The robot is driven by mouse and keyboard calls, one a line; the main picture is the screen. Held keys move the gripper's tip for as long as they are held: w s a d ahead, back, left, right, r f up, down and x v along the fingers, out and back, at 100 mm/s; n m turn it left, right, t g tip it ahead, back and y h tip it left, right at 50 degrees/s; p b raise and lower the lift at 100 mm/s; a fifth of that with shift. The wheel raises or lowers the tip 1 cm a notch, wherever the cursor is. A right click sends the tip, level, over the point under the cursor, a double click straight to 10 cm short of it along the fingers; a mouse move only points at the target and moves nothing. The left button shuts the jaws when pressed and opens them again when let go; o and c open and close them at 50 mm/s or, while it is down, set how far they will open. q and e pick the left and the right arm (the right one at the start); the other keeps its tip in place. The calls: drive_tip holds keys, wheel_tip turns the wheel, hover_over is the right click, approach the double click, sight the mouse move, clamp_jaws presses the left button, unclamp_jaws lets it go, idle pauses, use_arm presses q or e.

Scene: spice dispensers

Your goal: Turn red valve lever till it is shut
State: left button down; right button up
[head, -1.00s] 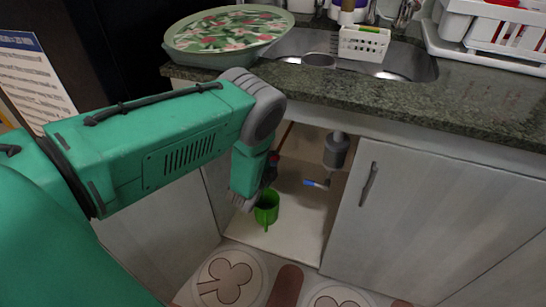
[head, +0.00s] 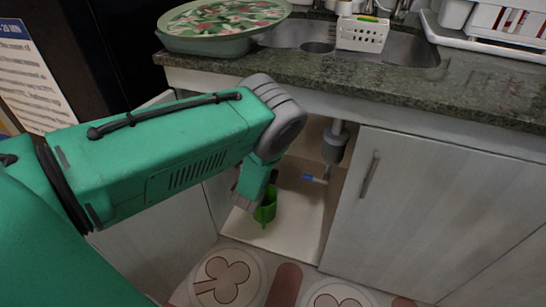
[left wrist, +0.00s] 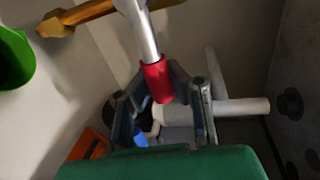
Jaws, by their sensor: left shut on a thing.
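The red valve lever (left wrist: 157,82) shows in the left wrist view as a red sleeve at the end of a silver rod that runs toward the top. My left gripper (left wrist: 158,88) has its dark fingers on both sides of the red sleeve and is shut on it. In the head view my left gripper (head: 272,178) reaches into the open cabinet under the sink, mostly behind my own forearm. The red lever is hidden there. My right gripper is in neither view.
A green container (head: 265,208) sits just below my left gripper. A blue-handled valve (head: 312,178) is to its right, below the grey drain pipe (head: 334,145). An orange object (left wrist: 88,146) lies at lower left in the wrist view. The closed cabinet door (head: 430,200) bounds the opening.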

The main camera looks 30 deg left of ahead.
use_arm(q)
drive_tip(key=shift+s+f, duration=0.35)
drive_tip(key=shift+f, duration=0.15)
drive_tip(key=c, duration=1.5)
unclamp_jaws()
drive_tip(key=shift+o, duration=0.2)
drive_tip(key=shift+w+r, duration=0.1)
drive_tip(key=shift+r, duration=0.1)
drive_tip(key=v, duration=1.2)
